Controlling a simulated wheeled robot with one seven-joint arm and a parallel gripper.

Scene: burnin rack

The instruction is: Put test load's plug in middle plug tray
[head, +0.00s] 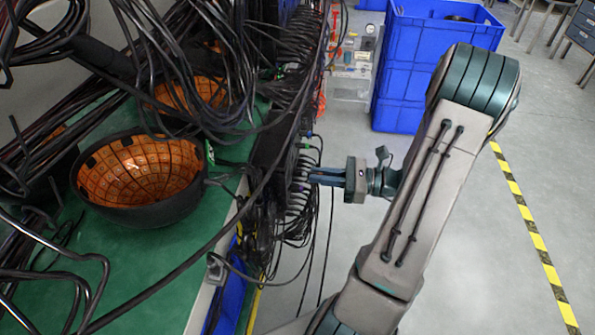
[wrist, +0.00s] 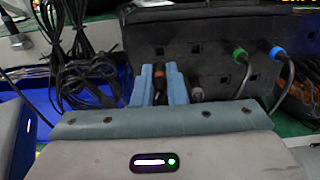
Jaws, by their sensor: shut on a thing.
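My gripper (wrist: 160,82) reaches the front of a black socket panel (wrist: 215,60). Its two blue fingers are shut on a dark plug with an orange-brown band (wrist: 159,79), at the panel's face. Whether the plug is seated in a socket or apart from it I cannot tell. In the head view my gripper (head: 312,175) points left at the row of plugs and cables along the bench edge. A green plug (wrist: 239,54) and a blue plug (wrist: 277,54) sit in the panel to the right. I cannot make out a middle plug tray or the test load for certain.
Black cables hang thickly over the green bench (head: 135,250) and down its front. Orange-lined black bowls (head: 145,175) stand on the bench. Blue crates (head: 425,70) are stacked behind my arm. Bare floor lies to the right, with a yellow-black stripe (head: 525,220).

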